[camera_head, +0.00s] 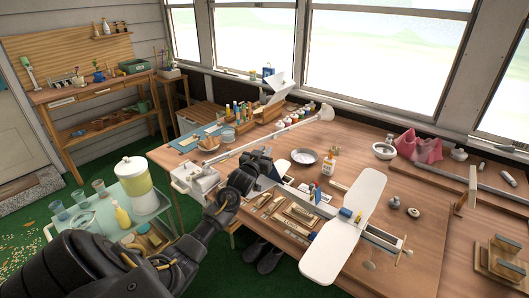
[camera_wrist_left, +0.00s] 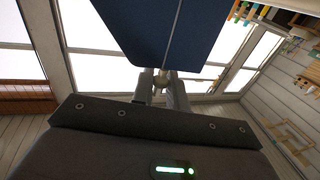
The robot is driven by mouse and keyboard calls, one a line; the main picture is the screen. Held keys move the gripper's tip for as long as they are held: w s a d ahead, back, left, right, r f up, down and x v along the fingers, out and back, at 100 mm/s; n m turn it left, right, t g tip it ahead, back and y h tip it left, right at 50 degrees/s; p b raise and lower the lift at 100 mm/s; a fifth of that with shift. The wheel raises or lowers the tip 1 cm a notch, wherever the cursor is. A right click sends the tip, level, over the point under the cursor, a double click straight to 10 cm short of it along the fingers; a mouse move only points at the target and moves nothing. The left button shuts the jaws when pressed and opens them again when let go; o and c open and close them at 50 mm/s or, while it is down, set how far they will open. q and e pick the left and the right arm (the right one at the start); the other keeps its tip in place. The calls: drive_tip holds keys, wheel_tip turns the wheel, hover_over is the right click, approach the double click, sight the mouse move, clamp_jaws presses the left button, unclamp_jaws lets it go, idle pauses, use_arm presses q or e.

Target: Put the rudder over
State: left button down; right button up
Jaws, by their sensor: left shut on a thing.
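A model aeroplane with a long white wing (camera_head: 344,228) and a slim body lies on the wooden workbench (camera_head: 420,200). Its propeller (camera_head: 403,250) is at the right end, and its tail end is by my left gripper (camera_head: 264,164). In the left wrist view a dark blue tail panel, the rudder (camera_wrist_left: 135,25), fills the top middle, with a thin pale line running down it. My left gripper (camera_wrist_left: 162,84) is shut at the panel's lower edge on a small rounded part of it. The gripped spot is mostly hidden in the head view. My right gripper is not in view.
Tools and wood pieces (camera_head: 296,214) lie near the bench's front edge. A teal cart (camera_head: 88,222) with a drink dispenser (camera_head: 138,184) stands at left, close to my left arm.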

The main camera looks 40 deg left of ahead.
use_arm(q)
drive_tip(key=n+y, duration=0.1)
drive_tip(key=n+g+y, duration=0.1)
drive_tip(key=y, duration=0.1)
drive_tip(key=n+g+y, duration=0.1)
drive_tip(key=y, duration=0.1)
drive_tip(key=shift+w+d+n, duration=0.1)
drive_tip(key=shift+d+n, duration=0.15)
drive_tip(key=shift+n, duration=0.15)
drive_tip(key=shift+a+n+g+y, duration=0.15)
drive_tip(key=shift+n+g+y, duration=0.15)
drive_tip(key=shift+g+y, duration=0.3)
drive_tip(key=c, duration=1.5)
unclamp_jaws()
drive_tip(key=b+v, duration=0.1)
drive_tip(key=v, duration=1)
